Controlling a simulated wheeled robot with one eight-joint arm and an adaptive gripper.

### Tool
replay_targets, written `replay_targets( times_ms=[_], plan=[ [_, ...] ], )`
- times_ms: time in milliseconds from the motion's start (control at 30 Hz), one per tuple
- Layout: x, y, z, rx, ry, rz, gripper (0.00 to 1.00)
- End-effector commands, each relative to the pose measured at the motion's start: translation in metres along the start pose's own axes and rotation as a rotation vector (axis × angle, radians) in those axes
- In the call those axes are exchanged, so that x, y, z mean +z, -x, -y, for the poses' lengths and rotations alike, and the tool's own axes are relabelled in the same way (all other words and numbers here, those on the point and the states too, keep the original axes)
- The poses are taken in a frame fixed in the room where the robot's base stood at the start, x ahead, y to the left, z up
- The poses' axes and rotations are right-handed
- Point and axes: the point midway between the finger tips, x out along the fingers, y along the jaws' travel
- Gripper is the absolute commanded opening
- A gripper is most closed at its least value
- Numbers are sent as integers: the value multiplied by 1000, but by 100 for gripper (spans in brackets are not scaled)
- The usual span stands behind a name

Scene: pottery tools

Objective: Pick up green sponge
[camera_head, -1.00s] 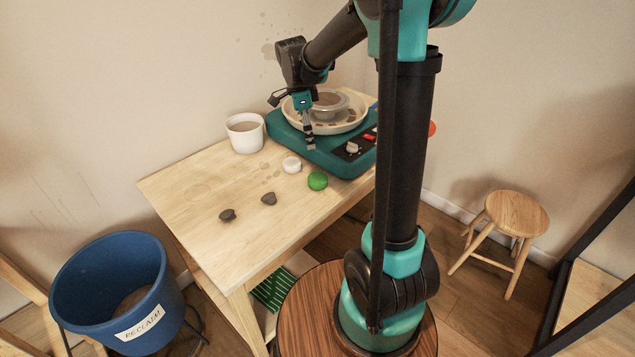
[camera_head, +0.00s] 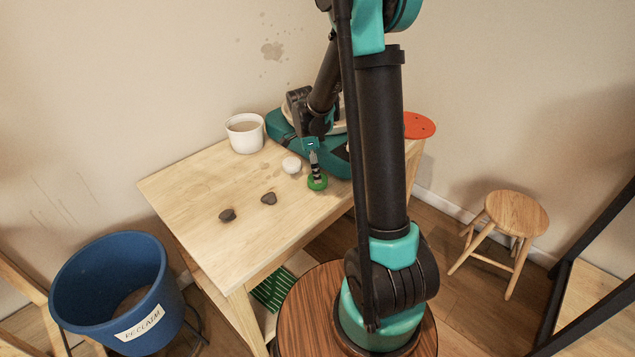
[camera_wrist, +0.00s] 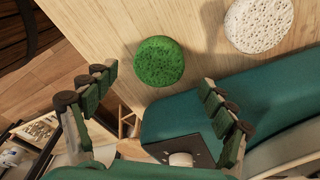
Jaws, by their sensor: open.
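The green sponge (camera_head: 317,183) is a small round disc on the wooden table, near its front right edge. My gripper (camera_head: 316,174) is over it in the head view and hides part of it. In the wrist view the green sponge (camera_wrist: 159,61) lies ahead of the two fingers, centred between their lines. My gripper (camera_wrist: 160,90) is open and nothing is between its fingers. The wrist view shows the sponge apart from both fingertips.
A white sponge (camera_head: 291,165) lies close to the green one, also in the wrist view (camera_wrist: 258,25). The teal pottery wheel (camera_head: 280,128) stands just behind. A white cup (camera_head: 245,133) and two dark pieces (camera_head: 269,198) are on the table.

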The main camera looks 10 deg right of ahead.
Motion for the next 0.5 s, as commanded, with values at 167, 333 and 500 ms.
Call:
replay_targets(
  times_ms=[167, 333, 500],
  plan=[
    [0, -25, -1, 0, -1, 0, 84],
    [0, -36, -1, 0, -1, 0, 84],
    [0, -36, -2, 0, 0, 0, 84]
  ],
)
